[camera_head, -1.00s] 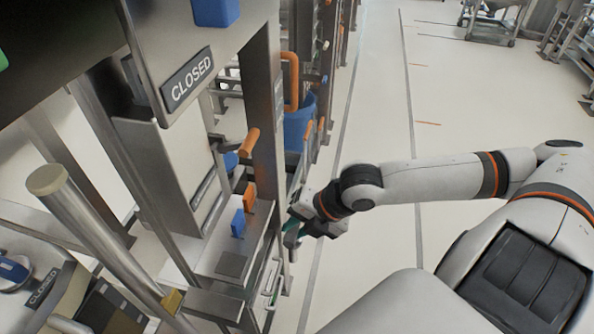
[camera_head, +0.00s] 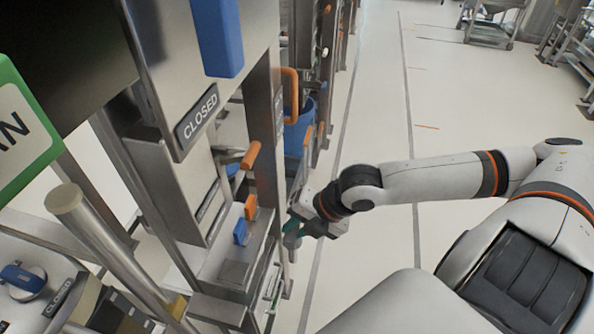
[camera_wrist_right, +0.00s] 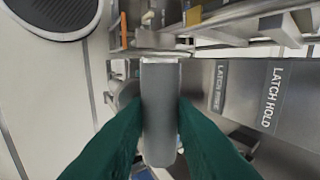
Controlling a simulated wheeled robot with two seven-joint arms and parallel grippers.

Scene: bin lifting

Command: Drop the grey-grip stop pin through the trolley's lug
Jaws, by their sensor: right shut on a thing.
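My right gripper (camera_head: 291,236) has green fingers and sits beside the steel frame, low at its right side in the head view. In the right wrist view the green fingers (camera_wrist_right: 160,135) are shut on a grey grip (camera_wrist_right: 161,105), which fits the grey-grip stop pin. The grip stands between them, its far end toward the steel structure. The pin's shaft is not visible. I cannot make out the trolley's lug for certain in either view. My left gripper is not in view.
A steel frame with a CLOSED plate (camera_head: 197,118), an orange handle (camera_head: 251,155) and a blue tab (camera_head: 240,231) fills the left. A LATCH HOLD label (camera_wrist_right: 271,99) shows in the wrist view.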

